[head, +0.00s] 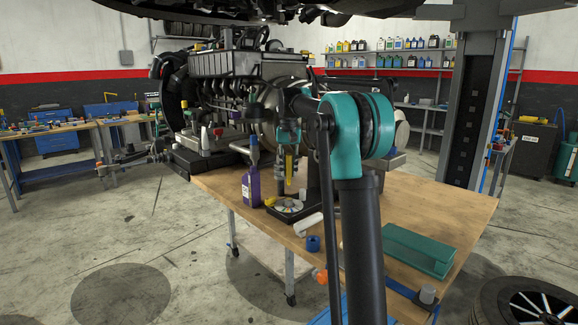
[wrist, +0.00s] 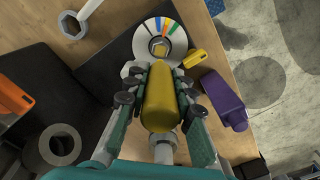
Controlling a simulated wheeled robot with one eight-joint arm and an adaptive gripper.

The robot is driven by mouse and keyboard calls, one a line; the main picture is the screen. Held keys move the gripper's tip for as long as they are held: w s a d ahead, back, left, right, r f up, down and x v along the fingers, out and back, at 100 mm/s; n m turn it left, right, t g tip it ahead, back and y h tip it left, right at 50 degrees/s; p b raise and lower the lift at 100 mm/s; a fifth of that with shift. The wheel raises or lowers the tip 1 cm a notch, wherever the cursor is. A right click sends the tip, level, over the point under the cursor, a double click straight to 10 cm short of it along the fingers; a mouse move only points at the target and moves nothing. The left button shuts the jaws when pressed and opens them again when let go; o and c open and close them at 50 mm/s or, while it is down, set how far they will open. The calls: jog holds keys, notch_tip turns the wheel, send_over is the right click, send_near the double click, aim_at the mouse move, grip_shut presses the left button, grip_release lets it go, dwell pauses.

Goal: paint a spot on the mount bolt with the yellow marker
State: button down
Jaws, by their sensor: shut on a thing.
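My gripper (wrist: 160,95) has green-sided fingers closed on both sides of the yellow marker (wrist: 160,100). In the head view the marker (head: 289,168) hangs upright from my gripper (head: 289,150) above the table. Just beyond the marker in the wrist view is a round disc (wrist: 141,38) with coloured sectors. A hex bolt head (wrist: 160,47) shows at its middle, with a yellowish top. I take this to be the mount bolt, but cannot be sure.
The engine (head: 245,75) stands behind.

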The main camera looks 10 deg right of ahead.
aim_at(287, 177)
jog(key=shift+f, duration=2.35)
jog(key=shift+f, duration=0.45)
jog(key=shift+a+r, duration=0.1)
jog(key=shift+a, duration=0.15)
jog(key=shift+d, duration=0.15)
jog(key=shift+s+d, duration=0.1)
jog(key=shift+d, duration=0.25)
jog(key=shift+a, duration=0.25)
jog(key=shift+a, duration=0.25)
jog(key=shift+d, duration=0.15)
